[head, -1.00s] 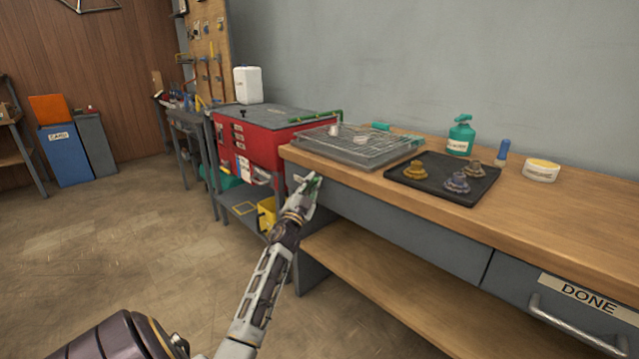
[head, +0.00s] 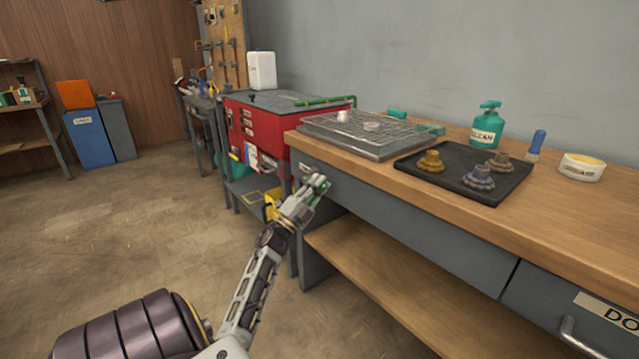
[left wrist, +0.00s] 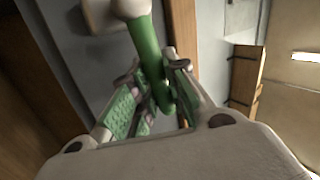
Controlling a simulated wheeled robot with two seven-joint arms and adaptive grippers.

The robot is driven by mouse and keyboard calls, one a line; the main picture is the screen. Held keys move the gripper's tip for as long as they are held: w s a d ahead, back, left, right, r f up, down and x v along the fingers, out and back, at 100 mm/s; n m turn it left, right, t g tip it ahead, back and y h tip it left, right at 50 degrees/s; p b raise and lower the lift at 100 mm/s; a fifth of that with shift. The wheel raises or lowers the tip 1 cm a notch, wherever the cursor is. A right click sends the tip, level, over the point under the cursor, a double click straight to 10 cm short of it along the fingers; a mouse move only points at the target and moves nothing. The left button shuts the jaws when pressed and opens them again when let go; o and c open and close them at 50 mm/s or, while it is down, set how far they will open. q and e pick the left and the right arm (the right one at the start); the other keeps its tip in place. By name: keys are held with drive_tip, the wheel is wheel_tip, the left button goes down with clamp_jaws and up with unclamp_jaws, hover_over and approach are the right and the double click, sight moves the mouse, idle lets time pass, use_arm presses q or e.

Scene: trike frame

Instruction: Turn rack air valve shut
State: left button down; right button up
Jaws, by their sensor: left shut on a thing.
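The rack air valve shows in the left wrist view as a green lever (left wrist: 147,48) on a pale round hub (left wrist: 130,8), against a grey panel. My left gripper (head: 318,182) is at the left end of the workbench's grey front, below the top. In the left wrist view its green-padded fingers are on both sides of the lever, shut on it. In the head view the fingers hide most of the valve, and I cannot read the lever's angle there. My right gripper is in neither view.
The wooden workbench (head: 570,225) holds a wire rack tray (head: 372,150), a black tray (head: 440,188) with several knobs, a green bottle (head: 487,127) and a white tub (head: 582,168). A red cabinet (head: 265,125) stands left of it. The floor at left is clear.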

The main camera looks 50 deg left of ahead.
use_arm(q)
drive_tip(key=shift+d+f+m+h, duration=0.1)
drive_tip(key=shift+f+m+h, duration=0.2)
drive_tip(key=shift+m+h, duration=0.4)
drive_tip(key=shift+f+m+h, duration=0.25)
drive_tip(key=shift+m+h, duration=0.15)
drive_tip(key=shift+m, duration=0.5)
drive_tip(key=c, duration=1.7)
unclamp_jaws()
drive_tip(key=shift+o, duration=0.2)
drive_tip(key=shift+s+f, duration=0.1)
drive_tip(key=shift+s, duration=0.05)
drive_tip(key=v, duration=1.1)
drive_tip(key=shift+s+f, duration=0.25)
drive_tip(key=shift+f, duration=0.05)
